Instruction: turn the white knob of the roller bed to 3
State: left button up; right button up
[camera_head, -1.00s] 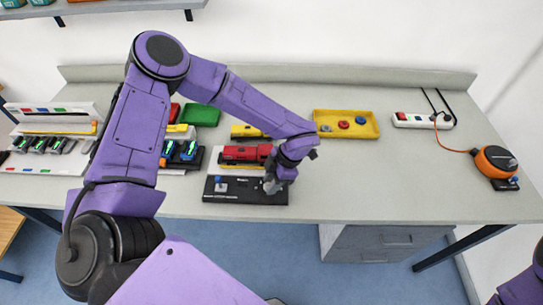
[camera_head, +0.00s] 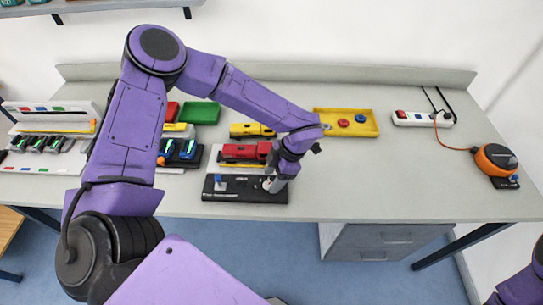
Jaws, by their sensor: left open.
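A red loader (camera_head: 243,152) sits just behind the panel. My left gripper (camera_head: 271,186) points down at the right part of the panel, over a small pale round piece (camera_head: 267,184) that looks like the white knob. The fingers are open around or beside it; I cannot tell which. The knob's mark and numbers are too small to read. Only a bit of my right arm shows at the lower right; its gripper is out of view.
A yellow tray (camera_head: 370,130) with round pieces stands behind right of my left gripper. A yellow vehicle (camera_head: 250,130), a green bin (camera_head: 200,113) and a white power strip (camera_head: 421,119) stand further back. An orange device (camera_head: 494,158) is at far right. The right bench front is clear.

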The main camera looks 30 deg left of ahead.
pick_arm(q)
jog(key=b+v, duration=0.2)
jog(key=v, duration=0.7)
jog(key=shift+f, duration=0.1)
